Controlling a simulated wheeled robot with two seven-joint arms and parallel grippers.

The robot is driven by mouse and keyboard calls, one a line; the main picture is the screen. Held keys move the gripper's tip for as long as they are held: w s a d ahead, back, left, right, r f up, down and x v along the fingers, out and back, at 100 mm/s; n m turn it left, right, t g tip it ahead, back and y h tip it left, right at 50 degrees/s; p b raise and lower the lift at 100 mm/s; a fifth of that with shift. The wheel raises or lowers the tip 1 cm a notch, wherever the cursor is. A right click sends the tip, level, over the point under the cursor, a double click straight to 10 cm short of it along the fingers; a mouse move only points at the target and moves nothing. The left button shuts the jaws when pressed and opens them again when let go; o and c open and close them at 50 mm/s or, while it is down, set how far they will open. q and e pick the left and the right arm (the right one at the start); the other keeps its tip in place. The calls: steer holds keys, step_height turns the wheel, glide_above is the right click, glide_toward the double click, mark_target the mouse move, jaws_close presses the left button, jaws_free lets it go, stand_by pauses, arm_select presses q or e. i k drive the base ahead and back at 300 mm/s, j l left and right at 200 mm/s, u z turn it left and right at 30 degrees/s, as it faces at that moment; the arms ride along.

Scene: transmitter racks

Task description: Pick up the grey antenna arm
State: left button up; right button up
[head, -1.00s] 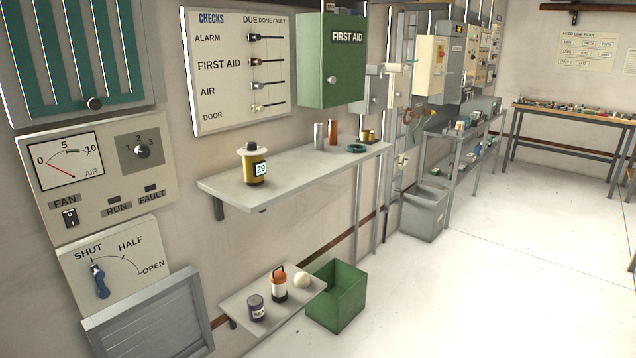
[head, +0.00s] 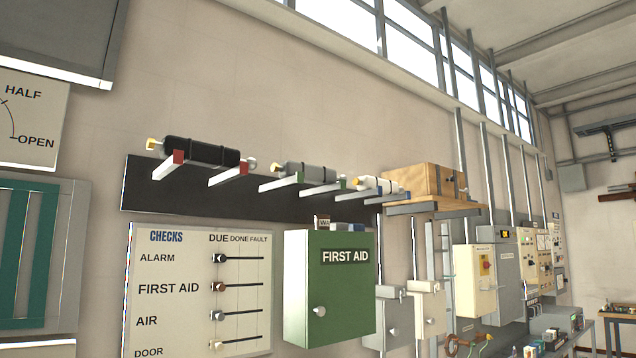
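A grey cylindrical arm (head: 308,173) with a gold end piece lies on two pegs with green ends, high on the wall. It is the middle one of three similar pieces on a dark backboard (head: 145,197). A black one (head: 205,153) with a gold end lies to its left on pegs with red ends. Neither of my grippers shows in the head view.
A wooden box (head: 425,180) stands on a small wall shelf right of the pegs. Below the backboard hang the CHECKS board (head: 175,300) and the green FIRST AID cabinet (head: 330,295). Several grey conduits run up the wall at right.

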mark_target(315, 175)
steer(key=i+l, duration=0.15)
steer(key=l, duration=0.3)
steer(key=i+l+u, duration=0.1)
steer(key=l, duration=0.3)
steer(key=i+l, duration=0.1)
steer(key=l, duration=0.35)
steer(key=i+l+u, duration=0.1)
steer(key=l, duration=0.35)
